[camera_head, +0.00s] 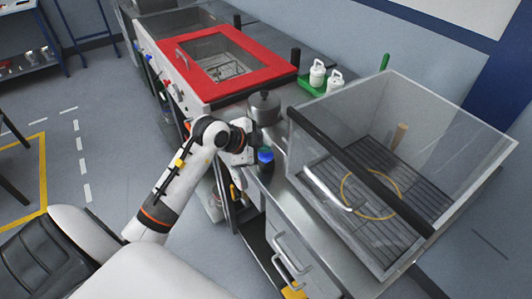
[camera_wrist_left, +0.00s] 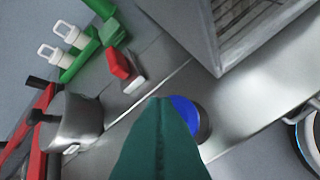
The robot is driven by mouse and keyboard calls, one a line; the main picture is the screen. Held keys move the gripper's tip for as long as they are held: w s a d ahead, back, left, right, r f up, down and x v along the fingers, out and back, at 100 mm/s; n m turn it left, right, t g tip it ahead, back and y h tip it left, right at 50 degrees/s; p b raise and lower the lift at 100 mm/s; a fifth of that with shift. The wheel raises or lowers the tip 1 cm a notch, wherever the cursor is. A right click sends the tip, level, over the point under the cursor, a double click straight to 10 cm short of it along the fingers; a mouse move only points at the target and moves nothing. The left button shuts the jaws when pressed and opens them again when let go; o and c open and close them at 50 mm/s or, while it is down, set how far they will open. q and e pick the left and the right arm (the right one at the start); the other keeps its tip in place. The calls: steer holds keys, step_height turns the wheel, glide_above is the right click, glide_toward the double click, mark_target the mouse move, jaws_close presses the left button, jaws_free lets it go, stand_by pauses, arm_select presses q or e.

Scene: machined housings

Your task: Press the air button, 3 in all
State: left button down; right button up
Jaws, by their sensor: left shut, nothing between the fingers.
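A round blue button (camera_head: 265,154) on a dark base stands on the steel counter, at its front edge. In the left wrist view the blue button (camera_wrist_left: 188,113) lies just beyond my fingertips and is partly hidden by them. My left gripper (camera_head: 250,150) is at the counter edge beside the button in the head view. Its green fingers (camera_wrist_left: 165,102) are closed together with nothing between them. I cannot tell whether the fingertips touch the button. My right gripper is not in view.
A steel pot (camera_head: 264,107) stands behind the button. A clear-walled basin (camera_head: 455,120) is to the right, a red-framed cabinet (camera_head: 262,78) to the left. White bottles (camera_head: 317,76) stand in a green tray at the back. A red block (camera_wrist_left: 119,65) shows in the wrist view.

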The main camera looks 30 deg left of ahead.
mark_target(262, 156)
arm_select(q)
steer(key=shift+f+b, duration=0.35)
steer(key=shift+f, duration=0.4)
stand_by(0.4)
steer(key=shift+r+p, duration=1.25)
steer(key=shift+p, duration=0.05)
step_height(262, 156, up, 5)
steer(key=p, duration=0.5)
steer(key=shift+r, duration=0.1)
steer(key=shift+f, duration=0.2)
stand_by(0.3)
